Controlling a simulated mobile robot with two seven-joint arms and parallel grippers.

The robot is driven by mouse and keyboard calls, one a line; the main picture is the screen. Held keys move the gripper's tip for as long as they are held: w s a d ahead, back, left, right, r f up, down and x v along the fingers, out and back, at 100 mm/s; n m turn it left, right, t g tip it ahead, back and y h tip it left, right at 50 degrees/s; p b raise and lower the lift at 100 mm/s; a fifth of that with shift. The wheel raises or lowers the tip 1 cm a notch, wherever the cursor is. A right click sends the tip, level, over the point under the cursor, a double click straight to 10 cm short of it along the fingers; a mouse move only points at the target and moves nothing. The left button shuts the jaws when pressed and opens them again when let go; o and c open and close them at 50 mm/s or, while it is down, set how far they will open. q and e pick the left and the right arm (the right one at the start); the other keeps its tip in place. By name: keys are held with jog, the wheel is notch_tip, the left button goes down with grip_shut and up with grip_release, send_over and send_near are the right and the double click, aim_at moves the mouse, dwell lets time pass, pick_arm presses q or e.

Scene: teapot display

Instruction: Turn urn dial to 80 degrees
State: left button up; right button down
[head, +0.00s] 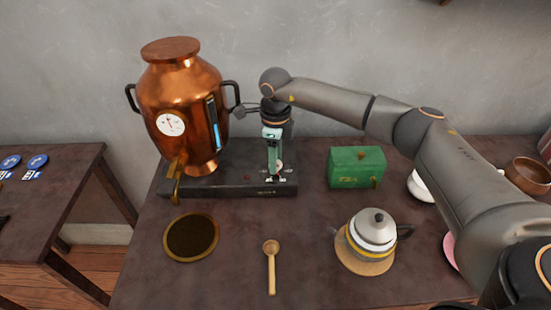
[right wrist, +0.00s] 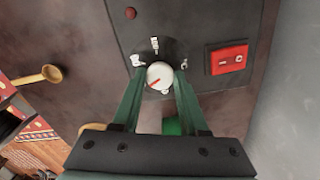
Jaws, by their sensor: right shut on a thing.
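The copper urn (head: 182,105) with black handles and a round white gauge stands on a dark base (head: 225,187) at the left back of the table. The dial is a white knob (right wrist: 159,76) with a red pointer line, on a black round scale plate on the base panel. In the right wrist view the pointer line slants to the lower left. My right gripper (head: 275,178) reaches down over the base; in the wrist view its two green fingers (right wrist: 160,80) are shut on the knob, one on each side. My left gripper is not in view.
A red rocker switch (right wrist: 229,59) sits beside the dial. A green box (head: 356,168) stands right of the base. A teapot (head: 373,232) on a round mat, a wooden spoon (head: 271,265) and a round dark tray (head: 192,214) lie in front.

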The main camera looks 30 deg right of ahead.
jog(key=shift+r, duration=0.1)
dwell(0.4)
jog(key=shift+c, duration=2.2)
grip_release()
notch_tip(320, 180, up, 12)
jog(key=shift+r, duration=0.25)
